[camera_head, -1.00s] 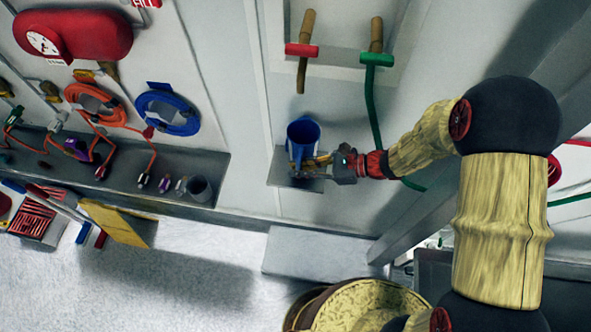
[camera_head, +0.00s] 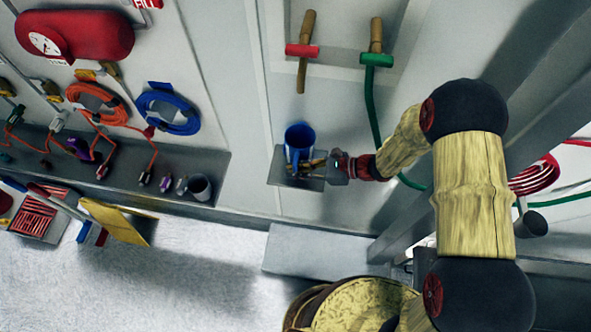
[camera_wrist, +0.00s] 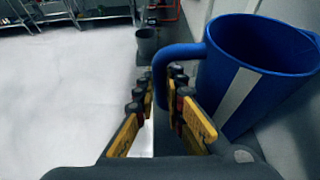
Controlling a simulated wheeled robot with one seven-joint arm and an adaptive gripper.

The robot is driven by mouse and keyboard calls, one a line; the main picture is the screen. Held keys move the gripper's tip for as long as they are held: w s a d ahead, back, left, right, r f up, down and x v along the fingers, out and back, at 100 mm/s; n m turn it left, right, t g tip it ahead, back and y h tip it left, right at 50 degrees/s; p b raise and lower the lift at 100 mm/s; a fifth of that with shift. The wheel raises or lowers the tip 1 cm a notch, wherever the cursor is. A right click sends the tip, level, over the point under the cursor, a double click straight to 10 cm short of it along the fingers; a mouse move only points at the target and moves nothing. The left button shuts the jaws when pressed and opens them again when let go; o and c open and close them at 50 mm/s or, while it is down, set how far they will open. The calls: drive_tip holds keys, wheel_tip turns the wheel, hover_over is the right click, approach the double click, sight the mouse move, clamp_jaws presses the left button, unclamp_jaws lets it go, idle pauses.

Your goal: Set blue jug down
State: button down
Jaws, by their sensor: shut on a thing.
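The blue jug (camera_head: 299,137) is upright at the small grey wall shelf (camera_head: 281,176) below the red and green taps. Whether its base touches the shelf is hidden from me. My gripper (camera_head: 308,166) reaches in from the right, with its fingers at the front of the jug. In the wrist view the blue jug (camera_wrist: 245,85), with a pale vertical stripe, fills the right side. There the yellow-padded fingers of my gripper (camera_wrist: 163,92) stand on either side of the jug's handle and are shut on it.
A red-handled tap (camera_head: 301,50) and a green-handled tap (camera_head: 376,58) with a green hose are above the shelf. A grey cup (camera_head: 199,187) stands on the long ledge at left. A lower grey step (camera_head: 318,252) juts out below.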

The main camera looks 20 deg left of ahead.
drive_tip(key=c, duration=1.9)
unclamp_jaws()
drive_tip(key=shift+f, duration=0.1)
drive_tip(key=shift+r, duration=0.2)
drive_tip(key=b+v, duration=0.1)
drive_tip(key=v, duration=1.1)
drive_tip(key=s+d+r+n+t+h, duration=0.2)
drive_tip(key=s+d+r+n+h, duration=0.2)
drive_tip(key=d+r, duration=0.3)
drive_tip(key=s+d+r+n+t+h, duration=0.2)
drive_tip(key=s+d+r+n+h, duration=0.3)
drive_tip(key=r, duration=0.5)
drive_tip(key=s+d+r+n+t+h, duration=0.3)
drive_tip(key=s+d+r+n, duration=0.3)
drive_tip(key=d+r, duration=0.3)
drive_tip(key=shift+s+d+r+n+h, duration=0.1)
drive_tip(key=shift+n+h, duration=0.25)
drive_tip(key=shift+n, duration=0.1)
drive_tip(key=shift+s+d+r+n+h, duration=0.1)
drive_tip(key=shift+r+n+h, duration=0.05)
drive_tip(key=shift+n+h, duration=0.25)
